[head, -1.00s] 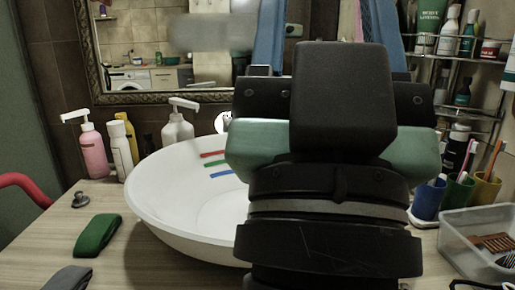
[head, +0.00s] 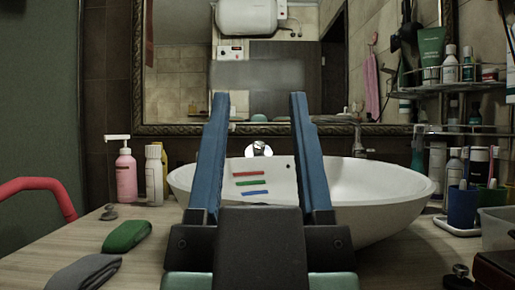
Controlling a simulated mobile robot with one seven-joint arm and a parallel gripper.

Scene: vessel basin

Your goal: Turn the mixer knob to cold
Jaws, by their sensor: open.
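The round chrome mixer knob (head: 259,149) shows small behind the rim of the white vessel basin (head: 390,195), below the mirror. In the picture it lies between my fingers, and I cannot tell its setting. Red, green and blue stripes (head: 250,183) mark the basin's inner wall. My gripper (head: 258,96) is open and empty, with two long blue fingers pointing forward and up over the basin. It appears nearer to me than the knob, apart from it. A curved spout (head: 358,140) stands at the basin's right. My gripper body hides the basin's front middle.
A pink pump bottle (head: 126,174) and a white bottle (head: 154,174) stand left of the basin. A green item (head: 127,235), a grey item (head: 84,272) and a small dark stopper (head: 109,212) lie on the counter. Toothbrush cups (head: 463,206) and a shelf stand right.

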